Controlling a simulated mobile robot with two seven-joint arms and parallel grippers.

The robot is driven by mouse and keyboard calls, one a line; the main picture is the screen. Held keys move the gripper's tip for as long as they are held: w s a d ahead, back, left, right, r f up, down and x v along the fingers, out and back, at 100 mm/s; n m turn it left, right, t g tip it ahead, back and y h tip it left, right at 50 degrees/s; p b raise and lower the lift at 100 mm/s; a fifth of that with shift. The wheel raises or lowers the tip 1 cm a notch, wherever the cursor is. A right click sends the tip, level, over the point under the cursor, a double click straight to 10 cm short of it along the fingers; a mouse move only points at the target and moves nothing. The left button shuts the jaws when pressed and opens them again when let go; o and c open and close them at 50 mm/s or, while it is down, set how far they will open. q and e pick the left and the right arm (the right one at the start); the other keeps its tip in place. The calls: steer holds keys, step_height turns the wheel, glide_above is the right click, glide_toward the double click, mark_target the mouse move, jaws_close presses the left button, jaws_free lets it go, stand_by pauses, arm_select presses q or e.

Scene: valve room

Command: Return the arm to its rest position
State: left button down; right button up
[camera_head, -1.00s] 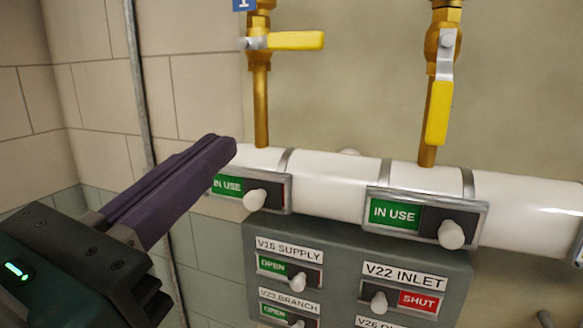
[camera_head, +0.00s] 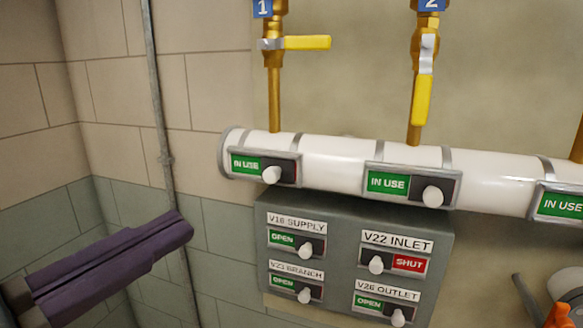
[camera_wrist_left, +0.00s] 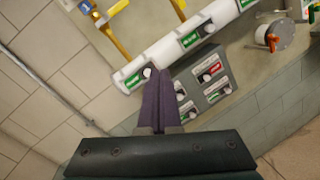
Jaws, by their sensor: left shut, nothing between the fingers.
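My left gripper (camera_head: 180,229) reaches in from the lower left of the head view, its purple fingers pressed together with nothing between them. It is in front of the tiled wall, left of the grey valve panel (camera_head: 345,232), and apart from it in the picture. The left wrist view also shows the closed fingers (camera_wrist_left: 158,80), with the white pipe and the panel beyond them. My right gripper is not in either view.
A white pipe (camera_head: 335,160) with "IN USE" sliders runs across the wall. Valve 1 has a level yellow handle (camera_head: 307,43); valve 2's yellow handle (camera_head: 422,100) hangs down. The panel shows V22 INLET at SHUT (camera_head: 408,263). A grey conduit (camera_head: 160,120) runs down the left wall.

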arm_select(q)
steer(key=s+f+m+g+y, duration=0.2)
steer(key=s+f+m+g, duration=0.8)
steer(key=m, duration=0.9)
steer(key=s+a+f+m+g+y, duration=0.1)
steer(key=s+a+f+m+y, duration=0.15)
steer(key=a+m+y, duration=0.5)
steer(key=s+a+f+m+y, duration=0.2)
steer(key=s+a+m+y, duration=0.15)
steer(key=a, duration=0.75)
steer(key=d+f+n+h, duration=0.2)
steer(key=d+n+h, duration=0.15)
steer(key=d, duration=0.65)
step_height(320, 180, up, 13)
steer(key=p, duration=1.2)
steer(key=shift+w+n+g+p, duration=0.15)
steer(key=shift+n+g+p, duration=0.15)
steer(key=shift+n+p, duration=0.15)
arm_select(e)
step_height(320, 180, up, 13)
arm_select(q)
steer(key=shift+y, duration=0.25)
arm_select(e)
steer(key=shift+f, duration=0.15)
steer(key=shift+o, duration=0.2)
